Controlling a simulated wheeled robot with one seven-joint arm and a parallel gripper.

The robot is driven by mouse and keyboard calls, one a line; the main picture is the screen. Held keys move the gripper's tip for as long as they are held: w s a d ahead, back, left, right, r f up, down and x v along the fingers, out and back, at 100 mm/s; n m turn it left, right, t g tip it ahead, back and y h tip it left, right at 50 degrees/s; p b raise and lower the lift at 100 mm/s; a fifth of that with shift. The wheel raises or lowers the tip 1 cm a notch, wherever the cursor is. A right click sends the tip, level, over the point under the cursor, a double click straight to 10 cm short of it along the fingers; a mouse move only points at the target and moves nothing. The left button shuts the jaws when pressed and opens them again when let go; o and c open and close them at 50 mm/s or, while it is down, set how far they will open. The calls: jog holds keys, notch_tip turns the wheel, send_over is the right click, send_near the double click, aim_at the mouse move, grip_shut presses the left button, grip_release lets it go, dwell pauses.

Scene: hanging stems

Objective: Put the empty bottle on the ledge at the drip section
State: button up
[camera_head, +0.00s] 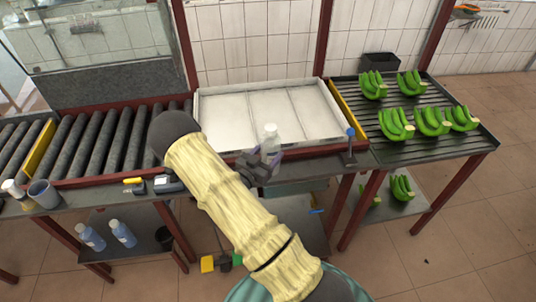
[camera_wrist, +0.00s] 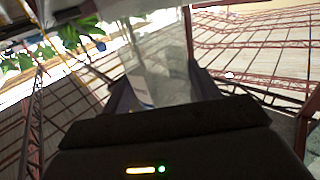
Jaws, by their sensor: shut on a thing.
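My gripper (camera_head: 260,167) is shut on a clear, pale bottle (camera_head: 271,138) with a white cap. It holds the bottle upright in front of the white tray, over the ledge's front area. The bottle also fills the middle of the wrist view (camera_wrist: 155,60), between the dark fingers; it looks see-through and empty. The drip section (camera_head: 440,148) is the dark ribbed table at right, with several green banana bunches (camera_head: 396,124) on it. A narrow ledge (camera_head: 335,160) runs along the front of the tray. My arm hides part of the ledge.
A blue-knobbed lever (camera_head: 350,147) stands on the ledge near the drip section. The white tray (camera_head: 215,92) is empty. Rollers (camera_head: 110,140) lie at left, with a grey cup (camera_head: 43,193) and small devices (camera_head: 168,184) on the ledge. Blue bottles (camera_head: 123,233) stand on a lower shelf.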

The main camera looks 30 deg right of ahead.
jog(key=shift+f, duration=0.4)
jog(key=shift+f, duration=0.1)
jog(key=o, duration=1)
